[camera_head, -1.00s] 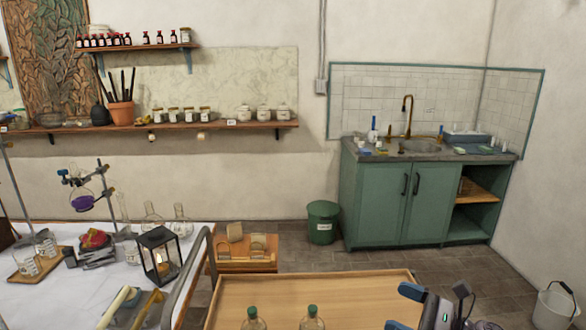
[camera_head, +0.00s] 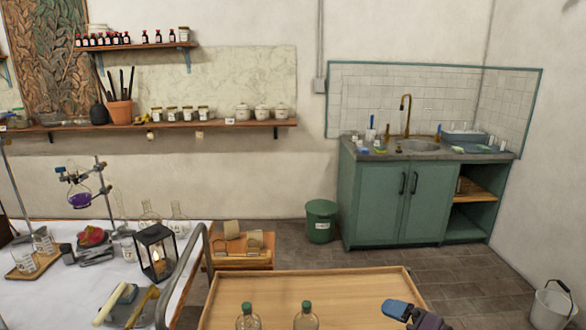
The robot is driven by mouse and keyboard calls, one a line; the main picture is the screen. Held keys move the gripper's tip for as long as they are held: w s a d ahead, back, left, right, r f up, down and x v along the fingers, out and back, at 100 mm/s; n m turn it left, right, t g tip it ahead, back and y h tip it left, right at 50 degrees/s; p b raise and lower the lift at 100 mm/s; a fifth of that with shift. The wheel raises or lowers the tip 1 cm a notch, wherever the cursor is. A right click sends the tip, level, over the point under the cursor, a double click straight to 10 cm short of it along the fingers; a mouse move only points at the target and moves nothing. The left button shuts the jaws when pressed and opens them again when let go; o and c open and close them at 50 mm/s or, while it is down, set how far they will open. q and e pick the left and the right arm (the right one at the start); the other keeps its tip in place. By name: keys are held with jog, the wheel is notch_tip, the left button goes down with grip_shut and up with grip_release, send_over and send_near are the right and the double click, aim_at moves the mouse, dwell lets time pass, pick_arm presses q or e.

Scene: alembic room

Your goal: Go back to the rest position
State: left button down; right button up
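Part of my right arm (camera_head: 414,315) shows at the bottom, right of centre, beside the right edge of the wooden tray table (camera_head: 330,287). Its blue part is visible, but I cannot make out the two fingertips or whether they are open. My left gripper is not in view. Two clear bottles with green caps, one on the left (camera_head: 248,318) and one on the right (camera_head: 306,317), stand upright on the tray table at the lower edge of the view. No gripper touches them.
A white-covered bench (camera_head: 60,299) with a black lantern (camera_head: 157,252), flasks and a stand is at left. A metal rail (camera_head: 181,277) runs between it and the tray table. A green sink cabinet (camera_head: 382,205), green bin (camera_head: 321,221) and bucket (camera_head: 553,304) stand behind and right. Floor between is clear.

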pick_arm(q)
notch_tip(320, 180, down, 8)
jog(key=b, duration=0.6)
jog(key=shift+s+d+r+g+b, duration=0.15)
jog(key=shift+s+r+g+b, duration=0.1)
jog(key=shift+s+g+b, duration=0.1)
pick_arm(e)
jog(key=s+d+f+n+h, duration=0.2)
jog(key=s+f+n+h, duration=0.2)
jog(key=s+f, duration=0.7)
jog(key=s+d+f+n+h, duration=0.3)
jog(key=s+f+h, duration=0.3)
jog(key=s+f, duration=0.6)
jog(key=shift+s+n, duration=0.4)
jog(key=shift+s, duration=0.35)
jog(key=shift+f, duration=0.1)
